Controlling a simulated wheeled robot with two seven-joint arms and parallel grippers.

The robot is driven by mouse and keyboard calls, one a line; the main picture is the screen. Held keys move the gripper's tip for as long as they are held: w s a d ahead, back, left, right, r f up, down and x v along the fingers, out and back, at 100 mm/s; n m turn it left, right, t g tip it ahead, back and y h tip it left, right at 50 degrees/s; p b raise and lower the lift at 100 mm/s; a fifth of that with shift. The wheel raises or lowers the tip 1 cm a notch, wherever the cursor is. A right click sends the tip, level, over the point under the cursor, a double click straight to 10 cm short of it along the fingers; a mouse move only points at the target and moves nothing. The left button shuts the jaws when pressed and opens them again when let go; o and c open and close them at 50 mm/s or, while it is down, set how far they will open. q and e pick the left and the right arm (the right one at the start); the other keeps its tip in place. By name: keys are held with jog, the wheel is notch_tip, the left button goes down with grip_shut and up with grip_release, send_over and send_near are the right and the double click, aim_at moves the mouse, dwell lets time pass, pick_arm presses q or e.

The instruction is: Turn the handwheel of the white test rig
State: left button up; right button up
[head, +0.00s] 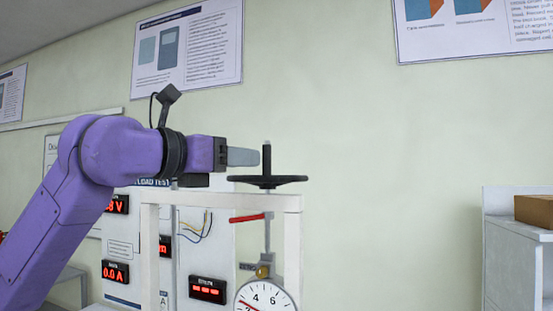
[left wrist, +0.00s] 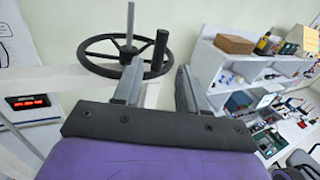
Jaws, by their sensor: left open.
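The dark handwheel (head: 285,180) lies flat on top of the white test rig (head: 292,240). In the left wrist view the handwheel (left wrist: 125,50) shows its spokes, a grey central spindle (left wrist: 130,20) and an upright black handle (left wrist: 159,50) on its rim. My left gripper (head: 243,157) is level, just left of the wheel's upright post and slightly above the rim. In the left wrist view the gripper (left wrist: 158,72) is open, and the handle appears between its two fingers near their tips. I cannot tell whether they touch it. My right gripper is not in view.
A round dial gauge (head: 264,298) and a red lever (head: 247,217) sit below the wheel. A panel with red displays (head: 208,289) stands behind. A shelf with a cardboard box (head: 535,210) is at the right. The space between wheel and shelf looks clear.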

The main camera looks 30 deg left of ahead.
aim_at(263, 158)
pick_arm(q)
jog(key=shift+w+d+r+p, duration=0.15)
jog(key=shift+w+r+p, duration=0.15)
jog(key=shift+w+p, duration=0.25)
jog(key=shift+w+d+r+p, duration=0.15)
jog(key=shift+w+r+p, duration=0.1)
jog(key=shift+w+p, duration=0.25)
jog(key=w, duration=0.2)
jog(key=w+p, duration=0.1)
jog(key=w, duration=0.1)
jog(key=w+p, duration=0.1)
jog(key=w, duration=0.1)
jog(key=shift+d+f, duration=0.1)
jog(key=shift+f, duration=0.3)
jog(key=shift+s+d+r, duration=0.1)
jog(key=shift+s, duration=0.25)
grip_shut()
